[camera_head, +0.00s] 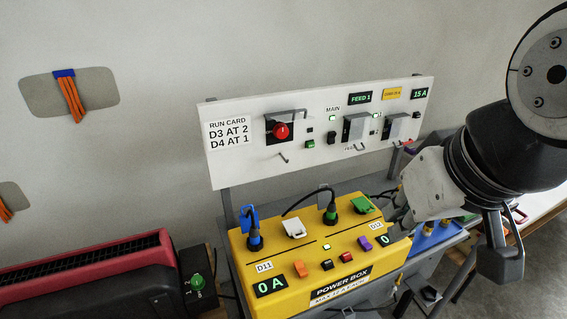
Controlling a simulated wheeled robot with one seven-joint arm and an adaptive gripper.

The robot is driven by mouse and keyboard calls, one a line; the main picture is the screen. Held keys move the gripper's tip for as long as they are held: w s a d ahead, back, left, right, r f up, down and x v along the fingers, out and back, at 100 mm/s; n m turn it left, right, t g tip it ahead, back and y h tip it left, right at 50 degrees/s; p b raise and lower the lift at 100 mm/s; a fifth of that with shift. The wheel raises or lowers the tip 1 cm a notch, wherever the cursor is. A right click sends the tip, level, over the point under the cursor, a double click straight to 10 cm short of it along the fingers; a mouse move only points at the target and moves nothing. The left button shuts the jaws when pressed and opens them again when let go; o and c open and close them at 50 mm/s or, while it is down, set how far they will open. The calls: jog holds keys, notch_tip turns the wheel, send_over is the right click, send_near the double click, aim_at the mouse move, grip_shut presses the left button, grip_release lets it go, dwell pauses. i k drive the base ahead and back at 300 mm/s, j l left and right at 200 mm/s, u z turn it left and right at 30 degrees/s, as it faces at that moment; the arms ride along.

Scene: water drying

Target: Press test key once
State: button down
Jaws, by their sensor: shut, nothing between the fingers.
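The yellow power box (240,243) stands low in the middle, with displays reading 0 A and 0. On its sloped face are an orange key (298,269), a purple key (365,243), a black button (326,265) and a red button (346,257). Their small labels are unreadable, so I cannot tell which is the test key. My gripper (394,220) is shut and empty at the right end of the box, partly hidden by my arm. I cannot tell whether it touches the box.
A white panel (235,165) with a red rotary switch (282,131) and a run card stands behind the box. A red and black machine (100,270) is at left, beside a green knob (197,282).

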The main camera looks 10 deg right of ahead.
aim_at(327, 265)
jog(key=k+j+u, duration=0.1)
jog(key=j, duration=0.4)
jog(key=k+j+u, duration=0.15)
jog(key=j, duration=0.3)
jog(key=j+u, duration=0.1)
jog(key=j, duration=0.4)
